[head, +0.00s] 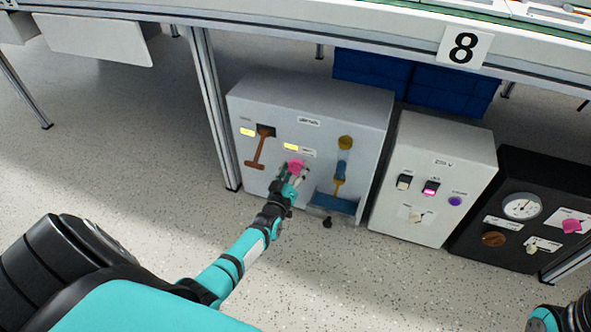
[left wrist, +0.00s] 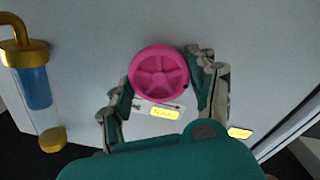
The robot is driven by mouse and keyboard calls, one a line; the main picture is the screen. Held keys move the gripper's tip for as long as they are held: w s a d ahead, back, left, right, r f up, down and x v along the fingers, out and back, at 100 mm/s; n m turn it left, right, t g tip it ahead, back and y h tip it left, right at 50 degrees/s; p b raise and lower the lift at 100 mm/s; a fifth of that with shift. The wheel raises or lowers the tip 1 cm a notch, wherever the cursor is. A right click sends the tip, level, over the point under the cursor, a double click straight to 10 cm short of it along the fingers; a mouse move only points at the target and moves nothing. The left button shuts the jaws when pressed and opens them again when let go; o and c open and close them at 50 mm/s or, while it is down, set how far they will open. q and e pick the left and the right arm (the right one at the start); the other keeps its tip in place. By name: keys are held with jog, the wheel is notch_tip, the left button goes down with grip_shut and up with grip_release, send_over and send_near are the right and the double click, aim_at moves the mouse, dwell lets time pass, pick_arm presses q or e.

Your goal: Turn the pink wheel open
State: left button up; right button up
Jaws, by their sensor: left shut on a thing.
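The pink wheel (head: 296,165) is a round spoked handwheel on the front of the large light-grey box (head: 270,110) in the head view. In the left wrist view the pink wheel (left wrist: 160,73) faces the camera. My left gripper (head: 294,173) is shut on it. In the left wrist view, the fingers of my left gripper (left wrist: 162,88) lie on either side of the wheel's rim. A yellow label shows close to the wheel. My right gripper is not in view; only part of that arm shows at the lower right of the head view.
The same box carries an orange-brown handle (head: 259,148) left of the wheel and a blue cylinder with yellow fittings (head: 343,165) right of it. A white switch box (head: 432,170) and a black gauge box (head: 520,210) stand rightward. A table leg (head: 213,100) is close at the left.

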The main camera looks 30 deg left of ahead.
pick_arm(q)
jog(key=shift+f+n, duration=0.1)
jog(key=shift+n, duration=0.5)
jog(key=o, duration=1.2)
jog(key=shift+c, duration=0.2)
jog(key=shift+s, duration=0.1)
jog(key=v, duration=1.2)
